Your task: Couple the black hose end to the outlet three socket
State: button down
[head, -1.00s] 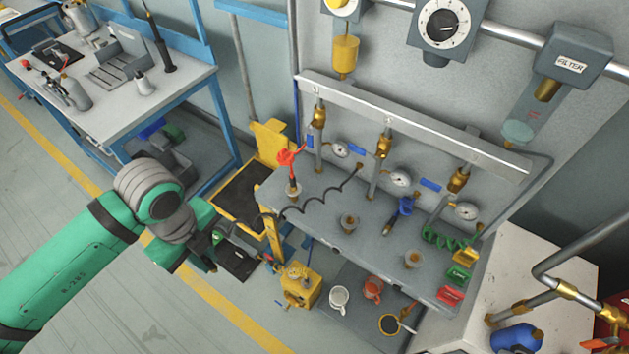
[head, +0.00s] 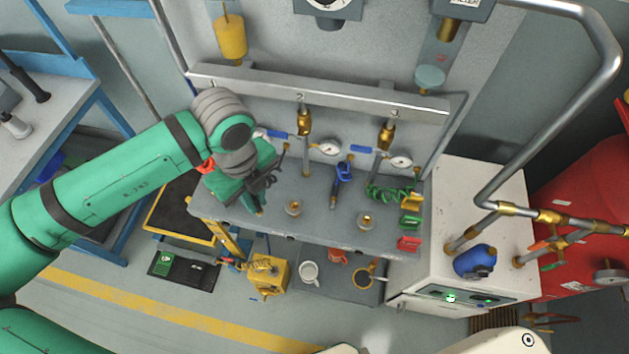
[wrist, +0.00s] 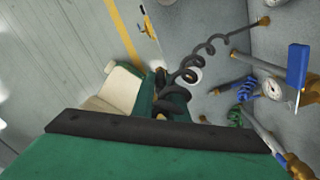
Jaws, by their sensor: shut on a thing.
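My gripper (head: 256,208) is shut on the black hose end, above the left part of the grey bench. The black coiled hose (head: 266,180) runs from a fitting at the back to my gripper. In the wrist view, the hose (wrist: 211,45) stretches from a brass fitting at the upper right to my gripper (wrist: 160,112). The hose end itself is mostly hidden by my gripper. Outlet three, with its brass valve (head: 386,132) under the mark 3, is to the right of my gripper and well apart from it. Its socket is not clear behind the green coil.
Outlet two (head: 304,122) and a gauge (head: 330,147) lie between my gripper and outlet three. A blue hose (head: 342,174) and a green coil (head: 385,193) hang nearby. Two brass-topped cups (head: 293,207) stand on the bench (head: 330,222). A white cabinet (head: 440,225) is at the right.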

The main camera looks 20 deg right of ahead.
jog(key=s+d+m, duration=0.3)
jog(key=s+d, duration=0.1)
jog(key=d, duration=0.8)
jog(key=s+d+r+m, duration=0.1)
jog(key=s+d+m, duration=0.2)
jog(key=d, duration=1)
jog(key=shift+s+m, duration=0.4)
jog(key=shift+m, duration=0.1)
jog(key=shift+r, duration=0.1)
jog(key=shift+m, duration=0.3)
jog(key=shift+f, duration=2.5)
jog(key=shift+a+f, duration=0.1)
jog(key=shift+f, duration=1.4)
